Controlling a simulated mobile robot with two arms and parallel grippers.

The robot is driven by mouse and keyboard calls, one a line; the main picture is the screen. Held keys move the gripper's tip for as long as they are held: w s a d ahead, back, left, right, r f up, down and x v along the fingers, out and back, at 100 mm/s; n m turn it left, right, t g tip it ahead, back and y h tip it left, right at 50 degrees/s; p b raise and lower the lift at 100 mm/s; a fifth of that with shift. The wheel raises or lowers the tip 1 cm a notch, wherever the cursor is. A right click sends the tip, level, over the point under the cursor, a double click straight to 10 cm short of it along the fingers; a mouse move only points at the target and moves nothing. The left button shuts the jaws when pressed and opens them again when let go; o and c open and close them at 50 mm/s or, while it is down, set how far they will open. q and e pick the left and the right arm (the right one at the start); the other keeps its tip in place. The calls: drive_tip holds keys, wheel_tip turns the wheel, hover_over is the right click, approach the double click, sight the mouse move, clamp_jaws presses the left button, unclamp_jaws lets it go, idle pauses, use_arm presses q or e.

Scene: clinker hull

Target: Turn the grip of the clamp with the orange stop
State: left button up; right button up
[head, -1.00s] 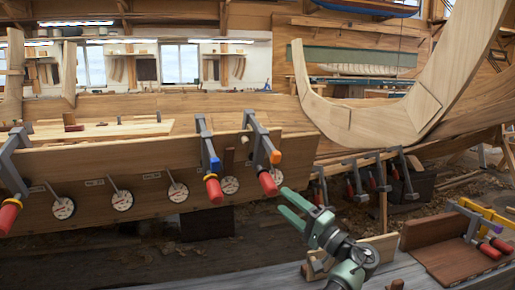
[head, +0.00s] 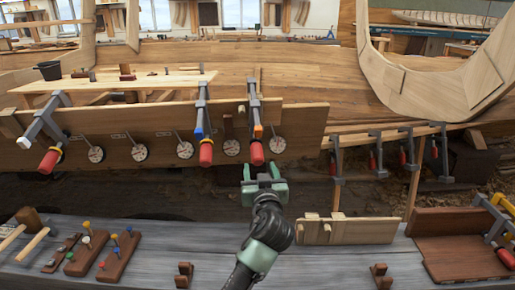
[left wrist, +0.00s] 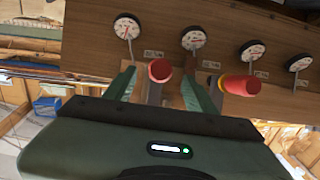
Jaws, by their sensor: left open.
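The clamp with the orange stop (head: 258,131) hangs on the plank's upper edge, its red grip (head: 257,153) pointing down. My left gripper (head: 261,170) is open just below this grip in the head view. In the left wrist view the grip (left wrist: 160,70) shows end-on between the two green fingers (left wrist: 160,92); I cannot tell if they touch it. The clamp with the blue stop (head: 199,133) is just left, its red grip (head: 206,153) also showing in the left wrist view (left wrist: 241,85), outside the fingers. My right gripper is out of view.
Another clamp (head: 42,125) with a red grip sits at the plank's left end. Several dial gauges (head: 232,148) line the plank (head: 305,128), close beside the grips. A grey bench (head: 150,235) with wooden blocks lies in front. More clamps (head: 376,150) hang on the right.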

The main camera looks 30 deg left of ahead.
sight(257, 155)
use_arm(q)
drive_tip(key=shift+s+r, duration=0.1)
drive_tip(key=shift+r, duration=0.3)
drive_tip(key=shift+w, duration=0.2)
drive_tip(key=x, duration=0.7)
drive_tip(key=shift+a, duration=0.2)
clamp_jaws()
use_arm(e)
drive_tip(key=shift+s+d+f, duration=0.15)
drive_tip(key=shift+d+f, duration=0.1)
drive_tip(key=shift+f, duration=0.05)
